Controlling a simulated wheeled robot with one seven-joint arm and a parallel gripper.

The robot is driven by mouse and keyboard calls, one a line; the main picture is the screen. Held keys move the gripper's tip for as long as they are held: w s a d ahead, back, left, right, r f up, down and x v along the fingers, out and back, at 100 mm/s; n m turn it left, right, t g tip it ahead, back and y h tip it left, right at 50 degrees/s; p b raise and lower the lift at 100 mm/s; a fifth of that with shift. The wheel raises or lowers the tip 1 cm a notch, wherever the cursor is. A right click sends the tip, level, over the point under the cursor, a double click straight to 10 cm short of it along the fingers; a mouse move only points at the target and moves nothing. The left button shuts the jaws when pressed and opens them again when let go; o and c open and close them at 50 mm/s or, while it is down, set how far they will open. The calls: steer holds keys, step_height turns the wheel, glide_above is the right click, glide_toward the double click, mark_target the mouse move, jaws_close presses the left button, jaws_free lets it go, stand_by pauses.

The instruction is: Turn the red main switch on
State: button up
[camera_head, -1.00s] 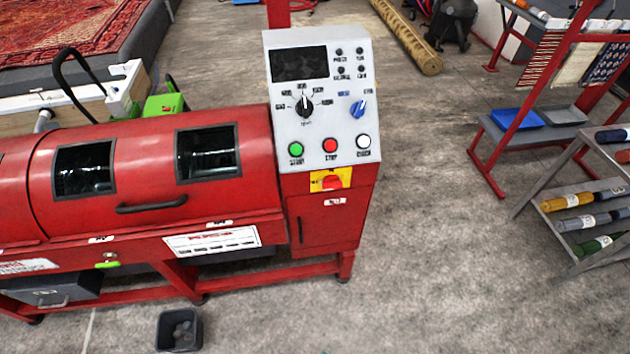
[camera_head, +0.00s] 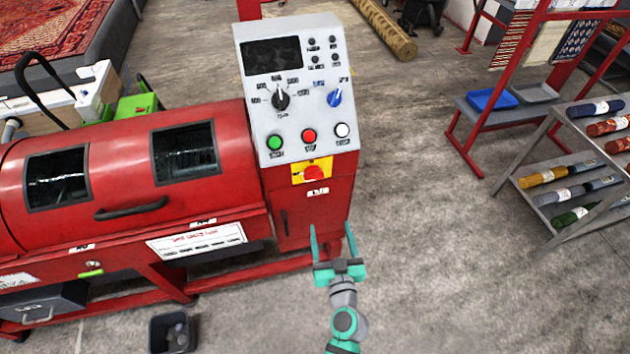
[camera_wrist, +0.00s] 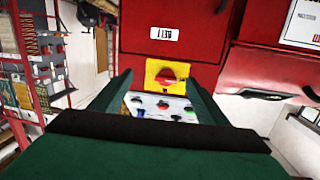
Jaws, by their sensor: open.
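The red main switch (camera_head: 314,173) is a rotary knob on a yellow plate (camera_head: 300,170), on the front of the red machine's control cabinet, just below the sloped grey panel. In the wrist view the switch (camera_wrist: 167,76) shows between the fingers, and the picture looks upside down. My gripper (camera_head: 332,232) is open and empty, in front of the cabinet's lower right part. In the head view it is below the switch and apart from it. The fingers point toward the cabinet. The knob's exact turn position is too small to tell.
The sloped panel (camera_head: 297,90) carries green, red and white buttons and black and blue dials. The red drum machine (camera_head: 110,205) extends left. A black bin (camera_head: 172,334) stands on the floor. A bottle rack (camera_head: 560,185) stands at right. The floor between is clear.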

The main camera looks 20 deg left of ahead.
steer(key=n+y, duration=0.2)
glide_toward(315, 179)
steer(key=d, duration=0.2)
steer(key=x, duration=0.3)
steer(key=a+x, duration=0.1)
steer(key=x, duration=0.6)
steer(key=shift+s+a, duration=0.2)
steer(key=shift+s, duration=0.15)
steer(key=c, duration=1)
